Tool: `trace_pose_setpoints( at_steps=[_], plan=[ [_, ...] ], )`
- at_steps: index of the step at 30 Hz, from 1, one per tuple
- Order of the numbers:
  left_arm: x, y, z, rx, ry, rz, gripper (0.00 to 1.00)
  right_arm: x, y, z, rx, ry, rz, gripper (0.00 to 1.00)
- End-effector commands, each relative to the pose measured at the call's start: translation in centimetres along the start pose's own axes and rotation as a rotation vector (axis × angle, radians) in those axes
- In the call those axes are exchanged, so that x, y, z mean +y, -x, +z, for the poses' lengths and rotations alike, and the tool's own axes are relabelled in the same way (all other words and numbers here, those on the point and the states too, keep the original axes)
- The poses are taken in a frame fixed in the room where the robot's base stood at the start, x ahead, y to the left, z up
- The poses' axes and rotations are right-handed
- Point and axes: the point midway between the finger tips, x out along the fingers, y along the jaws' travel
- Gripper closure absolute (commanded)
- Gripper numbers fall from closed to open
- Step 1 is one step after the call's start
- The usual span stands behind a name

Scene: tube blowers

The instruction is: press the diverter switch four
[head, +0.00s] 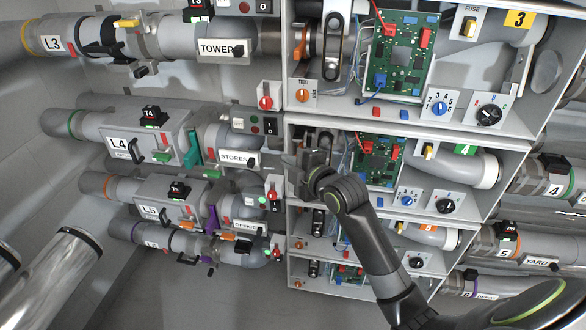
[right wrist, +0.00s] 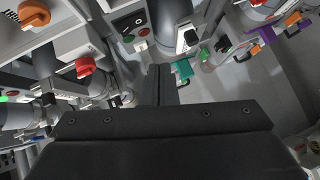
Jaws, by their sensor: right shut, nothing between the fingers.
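In the L4 row of the head view, a small panel with a red and a green button carries a black rocker switch (head: 270,126). It sits above the STORES label (head: 233,159); I cannot read any mark naming it diverter switch four. My right gripper (head: 295,167) is shut and empty, below and right of this panel, in front of the left edge of the box marked 4 (head: 464,150). In the right wrist view the closed fingers (right wrist: 159,84) point toward the button panel (right wrist: 130,28), apart from it. My left gripper is not in view.
A red knob (head: 266,102) sits just above the rocker panel and an orange knob (head: 302,95) right of it. A teal handle (head: 193,147) sticks out on the L4 pipe. Box 4's circuit board (head: 376,160) is partly behind my right arm.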

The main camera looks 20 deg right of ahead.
Motion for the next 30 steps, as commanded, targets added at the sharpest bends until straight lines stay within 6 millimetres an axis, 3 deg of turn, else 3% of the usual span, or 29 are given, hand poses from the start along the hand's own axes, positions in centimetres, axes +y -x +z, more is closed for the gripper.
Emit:
trace_pose_setpoints(
  at_steps=[6,23,26,29,30],
  plan=[
    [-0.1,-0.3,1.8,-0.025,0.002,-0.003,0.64,-0.3,1.3,0.1,0.000,0.000,-0.001,1.00],
    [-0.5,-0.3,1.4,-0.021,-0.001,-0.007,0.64,-0.7,1.3,0.2,-0.004,-0.008,-0.006,1.00],
    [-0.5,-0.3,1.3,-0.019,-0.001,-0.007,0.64,-2.8,0.6,1.5,-0.032,-0.062,-0.040,1.00],
    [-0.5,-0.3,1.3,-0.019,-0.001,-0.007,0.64,-7.6,-0.4,4.0,-0.093,-0.177,-0.107,1.00],
    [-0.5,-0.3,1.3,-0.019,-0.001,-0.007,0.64,-10.1,-0.7,5.2,-0.128,-0.234,-0.139,1.00]
  ],
)
